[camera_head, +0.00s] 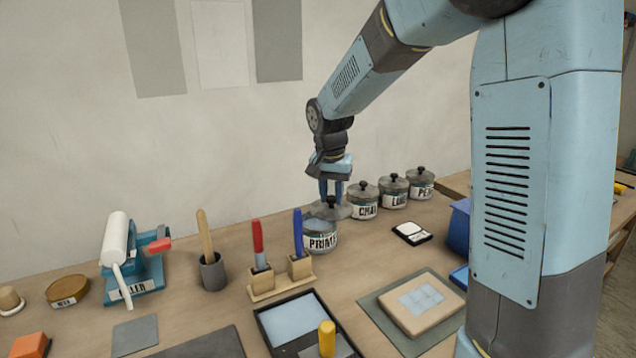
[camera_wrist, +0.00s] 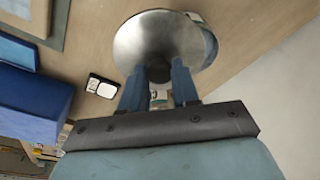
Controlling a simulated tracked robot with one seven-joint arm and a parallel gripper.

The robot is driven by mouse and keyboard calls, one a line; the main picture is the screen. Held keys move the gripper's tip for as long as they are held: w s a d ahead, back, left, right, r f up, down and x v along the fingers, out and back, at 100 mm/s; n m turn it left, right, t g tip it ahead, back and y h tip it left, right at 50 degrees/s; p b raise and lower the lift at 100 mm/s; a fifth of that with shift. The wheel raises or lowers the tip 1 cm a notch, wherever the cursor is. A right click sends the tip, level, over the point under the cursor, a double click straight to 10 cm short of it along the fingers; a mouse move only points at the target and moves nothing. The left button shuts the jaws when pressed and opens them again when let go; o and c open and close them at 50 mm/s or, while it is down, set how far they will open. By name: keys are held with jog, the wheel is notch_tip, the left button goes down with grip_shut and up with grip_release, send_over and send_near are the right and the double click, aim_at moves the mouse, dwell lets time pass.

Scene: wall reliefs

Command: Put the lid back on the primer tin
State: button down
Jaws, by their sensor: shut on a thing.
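The primer tin (camera_head: 320,238) stands on the bench, a clear tin with a label that reads PRIM. Its grey lid (camera_head: 330,210) has a dark knob and sits over the tin's top, a little to the right; I cannot tell if it rests on the rim. My gripper (camera_head: 333,196) is shut on the lid's knob from above. In the wrist view the lid (camera_wrist: 160,38) is a round metal disc, with my gripper's blue fingers (camera_wrist: 158,85) on either side of its knob. It hides most of the tin, and a blue-grey part shows at its right edge.
Lidded tins, one labelled CHAL (camera_head: 364,208), stand in a row to the right. A stand with a red and a blue marker (camera_head: 298,232) is close to the left of the primer tin. A small white-and-black box (camera_head: 411,233) lies to the right, with a blue bin (camera_head: 459,226) beyond.

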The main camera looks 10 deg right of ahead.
aim_at(318, 202)
jog(key=w+a, duration=0.3)
jog(key=w, duration=0.4)
jog(key=shift+w+d+f, duration=0.1)
jog(key=shift+f, duration=1.55)
jog(key=shift+w+d+f, duration=0.1)
jog(key=shift+f, duration=1.5)
jog(key=shift+s+f, duration=0.1)
jog(key=shift+c, duration=1.4)
grip_release()
notch_tip(318, 202, up, 7)
dwell(0.7)
